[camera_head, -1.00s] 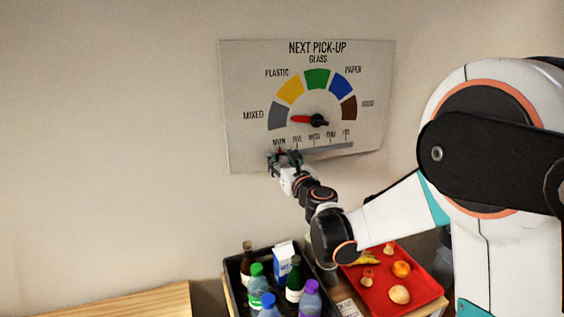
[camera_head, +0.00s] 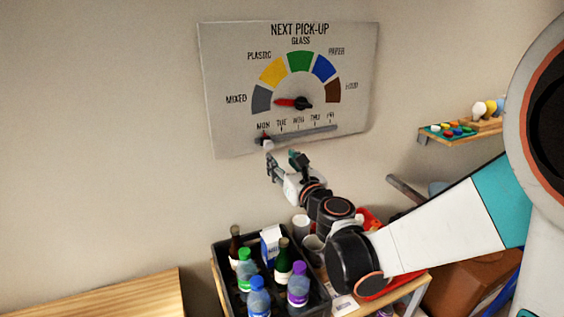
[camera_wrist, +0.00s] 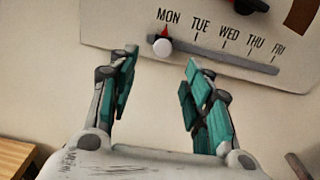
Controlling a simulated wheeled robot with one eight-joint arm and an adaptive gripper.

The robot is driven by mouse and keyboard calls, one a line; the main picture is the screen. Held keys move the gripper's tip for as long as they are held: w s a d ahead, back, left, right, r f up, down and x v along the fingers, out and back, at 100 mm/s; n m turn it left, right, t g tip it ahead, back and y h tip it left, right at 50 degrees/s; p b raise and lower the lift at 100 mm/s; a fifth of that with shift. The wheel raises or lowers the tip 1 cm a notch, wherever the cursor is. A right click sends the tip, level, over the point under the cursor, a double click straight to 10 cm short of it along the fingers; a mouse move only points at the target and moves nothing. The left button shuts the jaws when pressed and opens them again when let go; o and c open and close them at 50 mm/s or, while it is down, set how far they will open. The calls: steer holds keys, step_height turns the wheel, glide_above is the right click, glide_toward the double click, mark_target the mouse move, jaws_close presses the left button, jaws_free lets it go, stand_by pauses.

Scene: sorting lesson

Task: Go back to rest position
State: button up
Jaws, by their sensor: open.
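My gripper (camera_head: 283,165) is open and empty, just below the lower left of the wall board. In the wrist view its two teal-padded fingers (camera_wrist: 157,85) stand apart with nothing between them. The "NEXT PICK-UP" board (camera_head: 215,80) hangs on the wall. Its dial pointer (camera_head: 288,102) is red with a black hub and points left, near the grey MIXED segment. The day slider's white knob (camera_wrist: 162,47) with a red marker sits at MON, apart from the fingers.
Below my arm, a black crate (camera_head: 222,268) holds several bottles and a carton. A red tray (camera_head: 372,220) is partly hidden behind my arm. A wall shelf (camera_head: 460,133) with coloured pieces is at right. A wooden table top (camera_head: 120,295) is at lower left. The wall at left is clear.

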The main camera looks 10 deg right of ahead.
steer(key=s+n+g+b, duration=0.1)
steer(key=s+n+g, duration=0.4)
steer(key=s+n, duration=1.1)
steer(key=s+d+f+n+g+h, duration=0.2)
steer(key=s+d+f+n, duration=0.2)
steer(key=s+d+n, duration=0.2)
steer(key=s+d+f+n+g+h+b, duration=0.1)
steer(key=s+d+f+n+g+h, duration=0.2)
steer(key=s+d+f+n, duration=0.2)
steer(key=s+d+n, duration=0.2)
steer(key=s+n, duration=0.2)
steer(key=n, duration=0.1)
steer(key=shift+f+h+b, duration=0.25)
steer(key=shift+h+b, duration=0.05)
steer(key=shift+a, duration=0.1)
